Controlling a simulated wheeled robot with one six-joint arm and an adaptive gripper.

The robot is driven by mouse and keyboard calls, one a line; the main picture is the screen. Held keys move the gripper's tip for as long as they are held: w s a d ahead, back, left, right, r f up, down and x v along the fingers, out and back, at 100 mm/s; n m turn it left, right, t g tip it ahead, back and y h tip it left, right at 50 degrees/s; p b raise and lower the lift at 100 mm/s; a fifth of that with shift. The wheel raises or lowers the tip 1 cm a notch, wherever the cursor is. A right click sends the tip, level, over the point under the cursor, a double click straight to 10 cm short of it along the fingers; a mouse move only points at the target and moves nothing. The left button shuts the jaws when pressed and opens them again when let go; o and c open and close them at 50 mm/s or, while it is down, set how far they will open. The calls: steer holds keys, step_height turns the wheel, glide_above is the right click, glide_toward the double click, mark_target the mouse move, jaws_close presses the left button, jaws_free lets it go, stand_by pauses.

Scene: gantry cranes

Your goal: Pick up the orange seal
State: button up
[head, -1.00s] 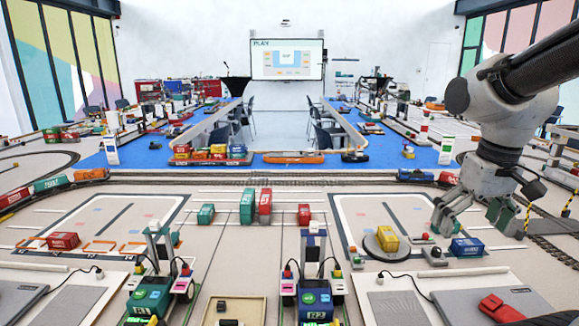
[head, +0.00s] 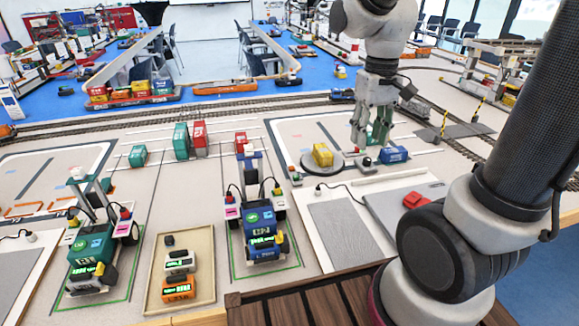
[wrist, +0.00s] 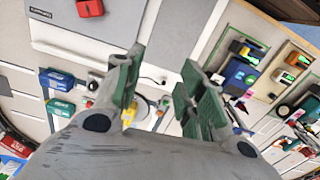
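The orange seal (head: 178,289) is a small orange block with a lit green display. It lies at the near end of a shallow beige tray (head: 207,240), in front of a white block (head: 180,262) with a similar display. In the wrist view, the orange block (wrist: 299,59) shows at the upper right, beyond the right finger. My gripper (head: 370,138) is open and empty, well to the right of and farther back than the tray. It hangs near a yellow container (head: 322,154) and a blue container (head: 394,154). In the wrist view its fingers (wrist: 162,66) are apart.
Wheeled gantry models stand on both sides of the tray, a green-based one (head: 93,250) left and a blue-based one (head: 258,225) right. A dark small block (head: 169,241) lies in the tray's back. A grey panel with a red block (head: 414,200) is at the right.

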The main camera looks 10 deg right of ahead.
steer(key=w+a+f+m+g, duration=0.15)
steer(key=w+a+f, duration=0.25)
steer(key=w+f, duration=0.4)
steer(key=m, duration=1.1)
glide_above(291, 167)
steer(key=s+d, duration=0.1)
steer(key=s, duration=0.3)
steer(key=shift+n+t, duration=0.25)
steer(key=f, duration=1.1)
steer(key=shift+w, duration=0.25)
steer(key=w+m, duration=0.1)
steer(key=w+r+m, duration=0.1)
steer(key=w+a+m+t, duration=0.1)
steer(key=m, duration=0.1)
steer(key=shift+w+r, duration=0.4)
steer(key=shift+w+m, duration=0.1)
steer(key=shift+m, duration=1.1)
steer(key=shift+f, duration=0.25)
step_height(291, 167, down, 8)
steer(key=shift+r, duration=0.25)
steer(key=c, duration=0.8)
